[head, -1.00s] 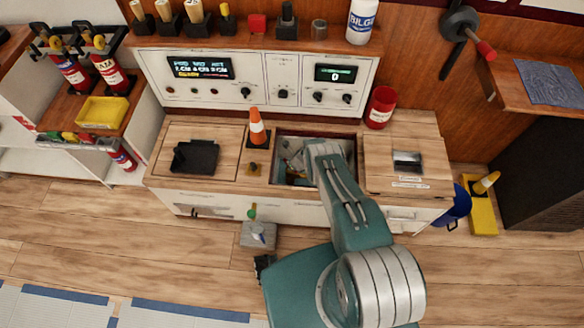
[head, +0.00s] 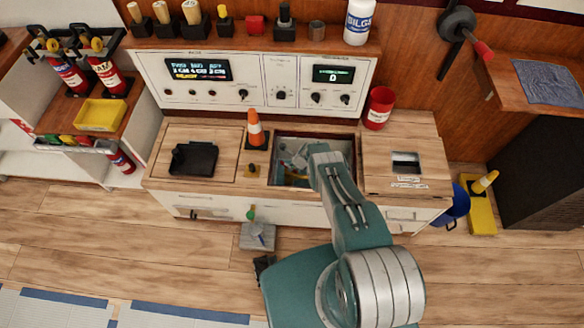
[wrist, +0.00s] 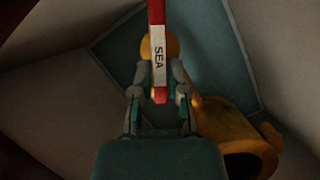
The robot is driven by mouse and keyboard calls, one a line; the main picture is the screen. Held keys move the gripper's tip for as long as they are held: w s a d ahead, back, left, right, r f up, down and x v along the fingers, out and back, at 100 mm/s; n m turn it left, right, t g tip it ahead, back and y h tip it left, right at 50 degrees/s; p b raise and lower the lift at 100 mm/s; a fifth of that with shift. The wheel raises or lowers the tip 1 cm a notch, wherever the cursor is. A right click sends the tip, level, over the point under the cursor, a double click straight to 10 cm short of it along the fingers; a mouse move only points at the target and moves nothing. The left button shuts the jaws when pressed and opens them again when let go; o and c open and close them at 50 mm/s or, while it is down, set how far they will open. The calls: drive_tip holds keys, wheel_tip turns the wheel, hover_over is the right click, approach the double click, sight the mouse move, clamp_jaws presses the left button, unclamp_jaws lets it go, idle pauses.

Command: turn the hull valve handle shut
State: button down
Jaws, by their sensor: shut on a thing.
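In the wrist view, the red valve handle (wrist: 157,12) carries a white label reading "SEA" and runs up from between my fingertips. My gripper (wrist: 158,95) is shut on the lower end of this handle. A yellow valve body (wrist: 225,125) with a dark round opening shows behind and to the right of my gripper. In the head view, my arm reaches down into the open square hatch (head: 283,183) in the counter. My gripper and the handle are mostly hidden there by the hatch and my arm.
An orange cone (head: 255,129) stands just left of the hatch. A red can (head: 379,108) stands at its back right. The control panel (head: 257,80) rises behind. In the wrist view, dim sloping walls (wrist: 55,95) close around my gripper on several sides.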

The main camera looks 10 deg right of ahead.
drive_tip(key=c, duration=0.6)
unclamp_jaws()
drive_tip(key=shift+c, duration=0.2)
drive_tip(key=shift+r, duration=0.1)
drive_tip(key=shift+s+d+r, duration=0.1)
drive_tip(key=shift+d+r, duration=0.1)
drive_tip(key=shift+r, duration=0.45)
drive_tip(key=v, duration=1)
drive_tip(key=shift+s, duration=0.2)
